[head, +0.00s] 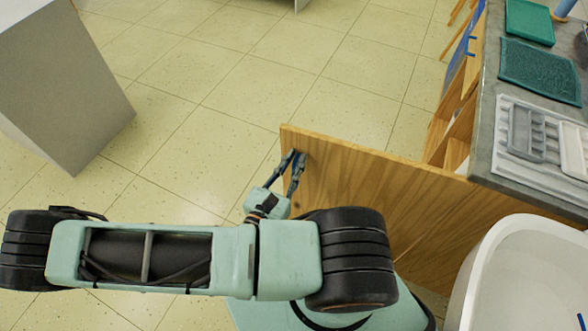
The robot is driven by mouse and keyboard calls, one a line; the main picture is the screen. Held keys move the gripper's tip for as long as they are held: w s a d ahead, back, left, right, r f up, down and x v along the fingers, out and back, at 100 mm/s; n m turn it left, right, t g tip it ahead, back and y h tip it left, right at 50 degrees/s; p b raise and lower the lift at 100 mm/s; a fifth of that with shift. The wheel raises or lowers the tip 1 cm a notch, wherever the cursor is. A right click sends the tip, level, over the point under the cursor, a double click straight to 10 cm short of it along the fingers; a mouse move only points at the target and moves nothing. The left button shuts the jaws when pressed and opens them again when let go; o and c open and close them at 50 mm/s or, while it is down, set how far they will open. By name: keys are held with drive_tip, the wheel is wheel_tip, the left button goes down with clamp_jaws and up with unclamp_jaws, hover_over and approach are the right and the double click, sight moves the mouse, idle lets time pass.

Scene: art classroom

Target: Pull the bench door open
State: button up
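The bench door (385,205) is a wooden panel. It stands swung out from the bench (482,150), well away from the bench front, its free end toward the middle of the picture. My gripper (297,158) is at the upper part of the door's face near that free end. Its two dark fingers are a little apart. A small blue part, perhaps the door handle, shows between the fingertips. Whether they are clamped on it is too small to tell. My arm hides the lower part of the door.
Green mats (541,70) and a grey tray (522,135) lie on the bench top. A white basin (530,275) is at the lower right. A grey block-like cabinet (60,85) stands at the upper left. The tiled floor (215,110) between is clear.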

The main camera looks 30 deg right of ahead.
drive_tip(key=shift+r, duration=1.25)
drive_tip(key=shift+a, duration=0.1)
